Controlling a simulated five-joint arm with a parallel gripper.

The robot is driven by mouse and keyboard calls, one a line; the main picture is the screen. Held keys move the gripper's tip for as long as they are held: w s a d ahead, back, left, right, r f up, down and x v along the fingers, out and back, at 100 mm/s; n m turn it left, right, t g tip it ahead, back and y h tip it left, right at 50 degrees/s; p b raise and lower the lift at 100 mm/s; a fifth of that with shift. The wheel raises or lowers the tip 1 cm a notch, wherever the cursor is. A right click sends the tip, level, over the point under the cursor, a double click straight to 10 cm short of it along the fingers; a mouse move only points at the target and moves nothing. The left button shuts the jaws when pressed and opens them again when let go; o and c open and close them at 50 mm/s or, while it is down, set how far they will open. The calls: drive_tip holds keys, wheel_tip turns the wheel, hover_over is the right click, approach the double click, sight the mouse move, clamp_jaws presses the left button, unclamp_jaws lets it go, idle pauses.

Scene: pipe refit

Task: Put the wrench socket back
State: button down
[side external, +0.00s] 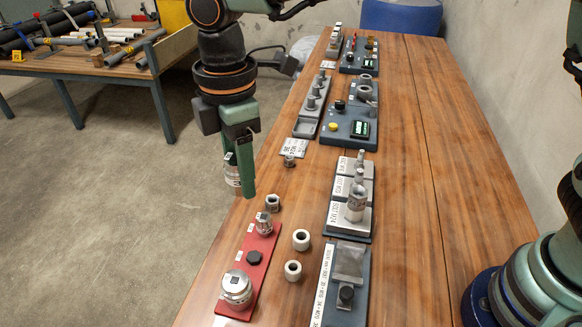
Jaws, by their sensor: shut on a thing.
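My gripper (240,182) hangs over the left edge of the long wooden table, pointing down. It is shut on a silver wrench socket (231,174), which shows partly behind the green finger. The red socket tray (236,305) lies near the table's front left, below and in front of my gripper. A large silver socket (237,286) stands at its near end. A black hexagonal spot or piece (254,257) is in its middle, and a smaller silver socket (264,223) stands at its far end. I cannot tell whether the black hexagon is a part or an opening.
Grey stepped blocks (363,189) and a control panel (350,126) stand to the right.

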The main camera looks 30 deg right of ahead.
sight(254, 257)
wheel_tip(254, 257, down, 19)
drive_tip(key=shift+f, duration=0.2)
idle(0.4)
drive_tip(key=shift+f, duration=0.2)
drive_tip(key=shift+c, duration=1.6)
unclamp_jaws()
